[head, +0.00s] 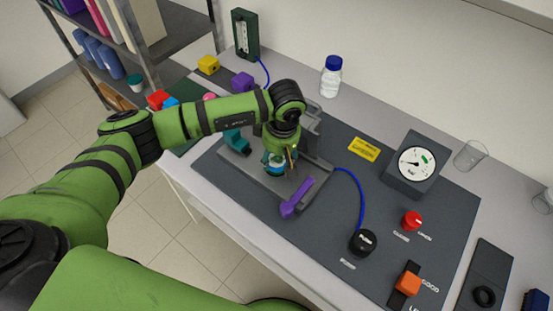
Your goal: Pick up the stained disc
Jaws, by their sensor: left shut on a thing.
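My left gripper (275,170) reaches down into the grey membrane rig (257,182) on the dark mat. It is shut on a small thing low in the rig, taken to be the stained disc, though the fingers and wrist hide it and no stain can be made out. No other stained disc shows on the bench. A teal part (236,141) of the rig lies just left of the gripper. A purple lever (297,198) sticks out at the rig's front right, apart from the gripper. My right gripper is not in view.
A black pump knob (363,242) with a blue tube, a dial gauge (414,163), a red knob (412,219) and an orange knob (407,283) stand to the right. A bottle (331,78) and glass beaker (470,155) stand behind. The mat between rig and gauge is fairly clear.

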